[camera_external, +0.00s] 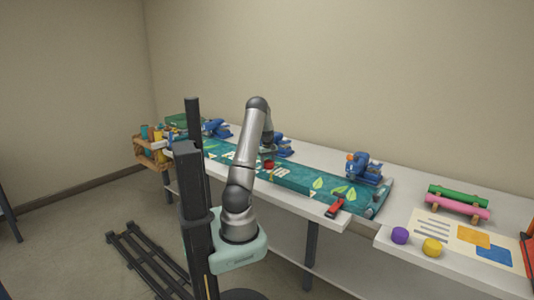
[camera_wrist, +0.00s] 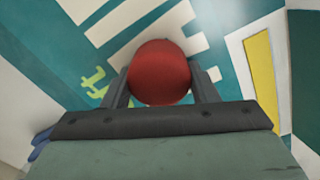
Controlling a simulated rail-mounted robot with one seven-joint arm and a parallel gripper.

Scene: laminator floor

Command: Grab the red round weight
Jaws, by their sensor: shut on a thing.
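The red round weight (camera_wrist: 160,72) sits between the two dark fingers of my gripper (camera_wrist: 160,85) in the wrist view. The fingers are shut on its sides. In the external view the red weight (camera_external: 269,164) shows as a small red spot at my gripper (camera_external: 268,158), low over the teal printed sheet (camera_external: 296,182) on the long table. I cannot tell whether the weight touches the sheet.
Blue clamp-like devices (camera_external: 363,168) stand along the table's back edge. A red tool (camera_external: 335,207) lies at the front edge. Purple (camera_external: 399,235) and yellow (camera_external: 432,247) round weights, plus green and pink rolls (camera_external: 458,198), are on the right table. A wooden rack (camera_external: 150,152) stands far left.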

